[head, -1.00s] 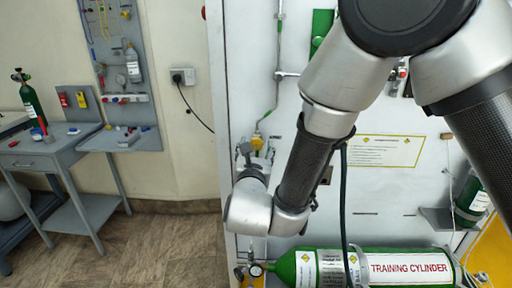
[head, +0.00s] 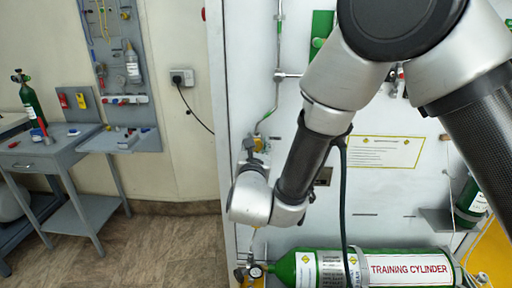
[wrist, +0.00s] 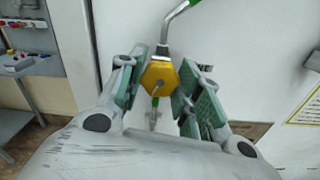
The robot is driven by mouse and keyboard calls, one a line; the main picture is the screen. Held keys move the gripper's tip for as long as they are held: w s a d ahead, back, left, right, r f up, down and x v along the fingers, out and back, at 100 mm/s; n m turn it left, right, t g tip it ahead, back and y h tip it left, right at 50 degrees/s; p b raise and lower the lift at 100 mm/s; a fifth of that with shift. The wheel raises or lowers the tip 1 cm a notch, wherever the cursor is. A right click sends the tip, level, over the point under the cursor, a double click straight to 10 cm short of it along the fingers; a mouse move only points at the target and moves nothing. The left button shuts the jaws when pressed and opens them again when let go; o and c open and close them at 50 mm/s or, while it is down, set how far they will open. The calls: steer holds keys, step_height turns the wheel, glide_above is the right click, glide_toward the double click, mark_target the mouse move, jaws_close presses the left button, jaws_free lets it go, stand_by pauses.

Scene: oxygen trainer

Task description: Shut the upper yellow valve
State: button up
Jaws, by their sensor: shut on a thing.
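The upper yellow valve (wrist: 160,75) sits on a thin metal pipe on the white panel. In the wrist view its yellow body shows between the two green-padded fingers of my gripper (wrist: 157,68). My gripper is shut on it, with a finger on each side; the exact contact is hard to see. In the head view the yellow valve (head: 260,143) shows just past my gripper (head: 250,148), partly hidden by it and my wrist.
A green training cylinder (head: 390,268) lies low across the panel, with a gauge (head: 255,271) at its left end. A label sheet (head: 385,152) is to the right. A grey side table (head: 45,160) stands at the left. Open floor lies between.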

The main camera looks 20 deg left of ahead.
steer(key=m, duration=0.4)
steer(key=o, duration=1)
steer(key=shift+o, duration=0.2)
steer(key=v, duration=1.2)
steer(key=shift+d, duration=0.1)
